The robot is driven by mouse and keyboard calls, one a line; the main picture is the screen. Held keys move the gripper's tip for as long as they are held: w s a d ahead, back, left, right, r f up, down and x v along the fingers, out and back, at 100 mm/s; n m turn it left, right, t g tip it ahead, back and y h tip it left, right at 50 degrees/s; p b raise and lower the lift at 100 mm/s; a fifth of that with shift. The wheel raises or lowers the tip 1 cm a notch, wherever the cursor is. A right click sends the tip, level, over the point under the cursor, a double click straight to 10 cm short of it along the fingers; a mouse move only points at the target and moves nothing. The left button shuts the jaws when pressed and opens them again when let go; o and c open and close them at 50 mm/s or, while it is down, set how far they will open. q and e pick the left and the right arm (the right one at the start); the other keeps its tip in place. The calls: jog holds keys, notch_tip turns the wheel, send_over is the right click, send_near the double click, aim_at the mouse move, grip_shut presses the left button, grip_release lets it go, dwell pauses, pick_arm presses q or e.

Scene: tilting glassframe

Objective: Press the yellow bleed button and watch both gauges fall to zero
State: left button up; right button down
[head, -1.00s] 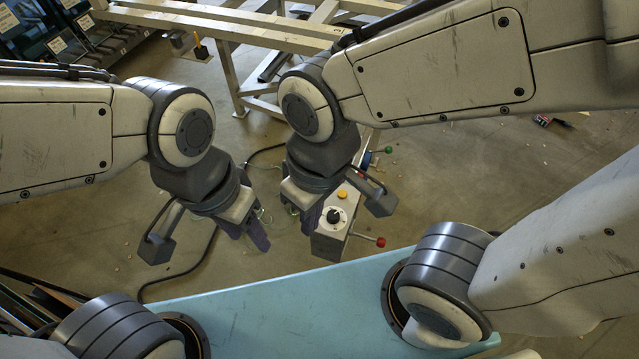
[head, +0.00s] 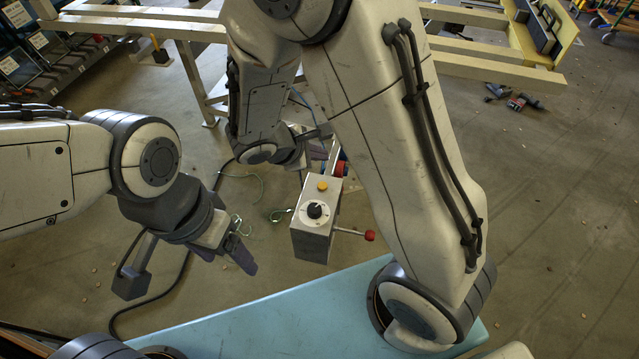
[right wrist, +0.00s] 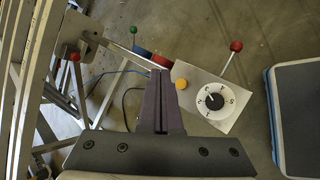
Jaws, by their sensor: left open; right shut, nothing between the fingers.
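The yellow button (head: 322,186) sits on top of a grey control box (head: 311,241), behind a black dial with a white face (head: 315,211). In the right wrist view the button (right wrist: 181,84) is just right of my right fingertips (right wrist: 160,73), which are shut and empty. My right gripper (head: 318,153) is beyond the box in the head view, partly hidden by my own arm. A red and a blue round part (right wrist: 140,52) stand at the box's far end, perhaps the gauges; no faces or needles are readable. My left gripper (head: 226,256) is open and empty, left of the box.
A red-knobbed lever (head: 369,235) sticks out from the box's right side. A metal frame (head: 205,80) stands behind. A dark cable (head: 180,285) and thin green hoses lie on the floor at left.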

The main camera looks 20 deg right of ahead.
jog(key=f, duration=0.1)
jog(key=w+n, duration=0.1)
jog(key=w+f, duration=0.1)
jog(key=shift+w+d+f+t, duration=0.1)
jog(key=shift+d+f+t, duration=0.15)
jog(key=shift+f+t, duration=0.15)
jog(key=b, duration=0.6)
send_over(319, 188)
notch_tip(319, 188, down, 8)
jog(key=shift+r, duration=0.15)
jog(key=shift+f+b, duration=0.5)
jog(key=shift+b, duration=0.25)
dwell(0.9)
jog(key=shift+w+f+b, duration=0.1)
jog(key=shift+f+b, duration=0.3)
jog(key=shift+b, duration=0.15)
